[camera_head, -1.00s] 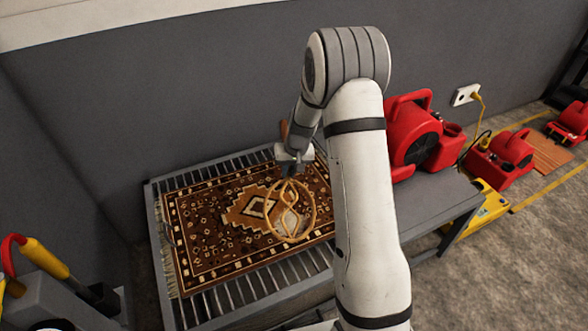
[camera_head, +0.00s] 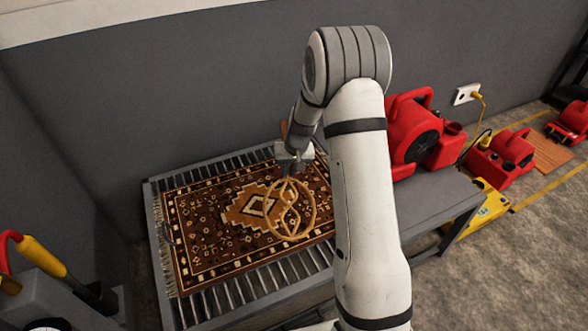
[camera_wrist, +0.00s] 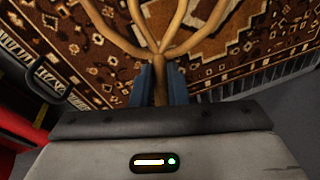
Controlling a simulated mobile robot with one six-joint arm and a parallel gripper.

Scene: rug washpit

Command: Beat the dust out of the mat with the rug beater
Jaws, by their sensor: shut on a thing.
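The brown, orange and cream patterned mat (camera_head: 205,245) lies flat on a slatted metal rack (camera_head: 225,302), fringe at its left end. It also shows in the wrist view (camera_wrist: 75,60). My gripper (camera_head: 291,168) is over the mat's far right part. It is shut on the rug beater, whose looped tan cane head (camera_head: 292,239) shows over the mat's right half; I cannot tell whether it touches. In the wrist view, the beater's neck (camera_wrist: 160,90) sits between my blue fingers (camera_wrist: 160,84). No pale patch shows on the mat. My arm hides the right side.
A red blower (camera_head: 415,140) stands right of my arm on a grey bench. More red blowers (camera_head: 510,155) stand farther right near a yellow object (camera_head: 487,208). A yellow-and-red handled tool (camera_head: 45,258) is at the lower left. Grey walls close off the back and left.

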